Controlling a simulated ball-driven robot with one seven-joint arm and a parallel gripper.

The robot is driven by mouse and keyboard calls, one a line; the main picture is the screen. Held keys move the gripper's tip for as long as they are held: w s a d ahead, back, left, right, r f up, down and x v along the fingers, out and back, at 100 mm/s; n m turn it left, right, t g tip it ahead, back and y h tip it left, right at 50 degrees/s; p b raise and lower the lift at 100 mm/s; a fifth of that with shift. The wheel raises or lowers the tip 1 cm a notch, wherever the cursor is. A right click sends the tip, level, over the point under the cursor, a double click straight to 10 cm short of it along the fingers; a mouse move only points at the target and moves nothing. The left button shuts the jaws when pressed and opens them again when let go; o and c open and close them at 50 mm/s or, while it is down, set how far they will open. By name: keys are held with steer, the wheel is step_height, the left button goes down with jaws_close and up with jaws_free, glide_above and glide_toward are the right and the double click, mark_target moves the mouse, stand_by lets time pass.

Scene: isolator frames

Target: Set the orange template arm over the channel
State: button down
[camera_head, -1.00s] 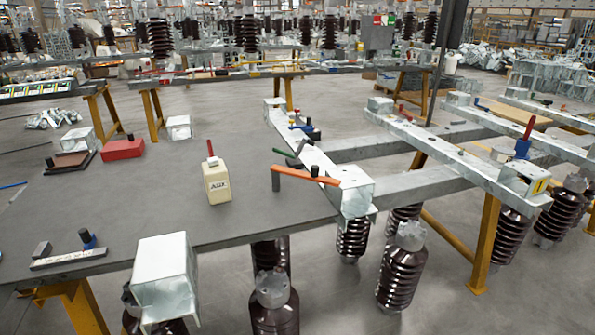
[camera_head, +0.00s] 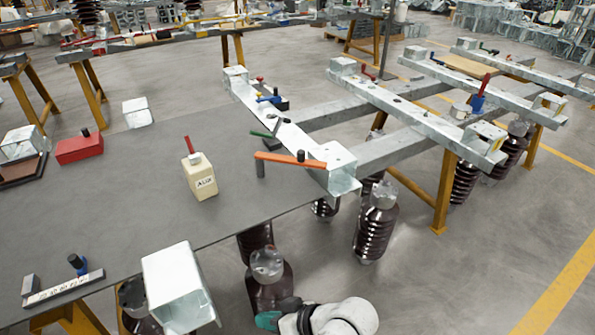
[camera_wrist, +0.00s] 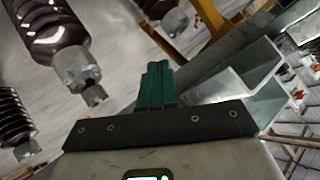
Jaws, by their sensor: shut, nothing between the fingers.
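The orange template arm (camera_head: 278,158) lies at the near end of a galvanised steel channel (camera_head: 268,118). Its right part crosses over the channel. A black knob stands on the orange arm. My gripper (camera_head: 262,320) shows at the bottom of the head view, below and apart from the orange arm, beside the brown insulators. In the wrist view its green fingers (camera_wrist: 157,85) are together with nothing between them.
A cream bottle (camera_head: 199,178), a red box (camera_head: 79,147) and a galvanised box section (camera_head: 176,287) are on the grey table (camera_head: 125,215). Ribbed brown insulators (camera_head: 374,225) hang below the frame near my gripper. Open floor lies at lower right.

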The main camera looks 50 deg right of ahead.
mark_target(301, 158)
steer(key=w+d+r+m+t+h+p, duration=0.2)
steer(key=w+r+m+t+p, duration=0.25)
steer(key=r, duration=0.35)
steer(key=w+d+r+m+t+h+p, duration=0.3)
steer(key=w+r+m+t+p, duration=0.15)
steer(key=r, duration=0.45)
steer(key=s+d+r+m+g+h+p, duration=0.25)
steer(key=d+m+g+h+p, duration=0.5)
steer(key=d+m+h, duration=0.7)
steer(key=shift+m+t+y, duration=0.65)
steer(key=shift+y, duration=0.2)
steer(key=x, duration=0.4)
steer(key=p+x, duration=0.1)
steer(key=x, duration=0.2)
steer(key=w+a+x, duration=0.1)
steer(key=x, duration=0.3)
steer(key=shift+w+d+f, duration=0.2)
steer(key=shift+f, duration=0.2)
steer(key=shift+d, duration=0.1)
